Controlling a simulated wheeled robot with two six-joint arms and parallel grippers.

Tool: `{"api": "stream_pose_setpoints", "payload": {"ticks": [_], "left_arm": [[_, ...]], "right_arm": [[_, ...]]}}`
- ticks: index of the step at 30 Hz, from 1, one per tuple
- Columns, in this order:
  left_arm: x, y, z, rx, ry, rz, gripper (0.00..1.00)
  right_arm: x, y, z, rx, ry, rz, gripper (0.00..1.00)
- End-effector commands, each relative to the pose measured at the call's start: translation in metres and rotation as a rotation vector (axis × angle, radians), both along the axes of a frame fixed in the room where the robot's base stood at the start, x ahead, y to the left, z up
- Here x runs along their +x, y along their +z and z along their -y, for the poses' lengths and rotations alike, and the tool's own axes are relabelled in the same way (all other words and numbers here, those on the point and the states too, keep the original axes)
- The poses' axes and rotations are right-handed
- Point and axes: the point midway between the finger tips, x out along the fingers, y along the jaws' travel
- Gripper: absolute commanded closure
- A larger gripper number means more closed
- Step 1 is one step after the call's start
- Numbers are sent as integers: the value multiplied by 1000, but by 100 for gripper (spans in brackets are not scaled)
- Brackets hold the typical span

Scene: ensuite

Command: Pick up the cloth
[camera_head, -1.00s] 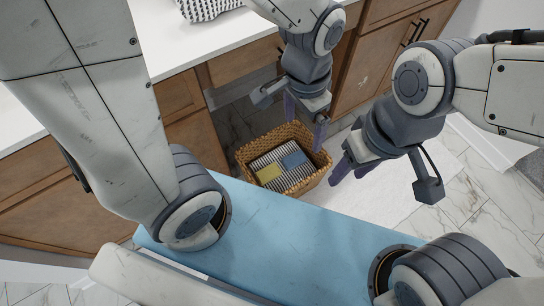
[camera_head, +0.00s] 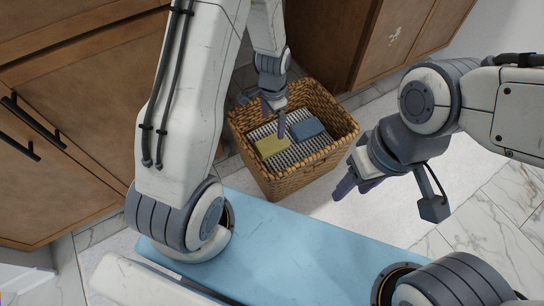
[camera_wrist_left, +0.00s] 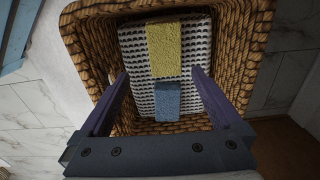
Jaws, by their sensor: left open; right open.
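My left gripper (camera_head: 275,122) is open over the basket, near the yellow cloth in the head view. My right gripper (camera_head: 352,188) is open and empty, right of the basket.
Wooden cabinets (camera_head: 90,75) stand behind and left of the basket, with another wooden cabinet (camera_head: 402,40) at its back right. The basket rim (camera_wrist_left: 262,50) surrounds the left fingers. A white mat (camera_head: 440,165) lies on the floor at right.

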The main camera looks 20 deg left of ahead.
Motion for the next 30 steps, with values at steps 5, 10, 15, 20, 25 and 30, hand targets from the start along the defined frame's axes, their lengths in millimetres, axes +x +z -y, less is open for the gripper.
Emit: {"api": "stream_pose_setpoints", "payload": {"ticks": [5, 10, 15, 20, 25, 30], "left_arm": [[2, -28, -7, 1, -2, -2, 0], [2, -51, -7, 1, -2, -3, 0], [3, -74, -7, 1, -2, -1, 0], [3, -81, -7, 1, -2, -1, 0], [6, -101, -7, 1, -2, -2, 0], [7, -123, -7, 0, -2, -4, 0]], "right_arm": [[0, -18, 0, 1, 0, 1, 50], [0, -32, 0, 1, 0, 1, 50], [0, -46, 0, 1, 0, 1, 50], [0, -52, 0, 1, 0, 1, 50], [0, -72, 0, 1, 0, 1, 50], [0, -92, 0, 0, 0, 0, 50]]}}
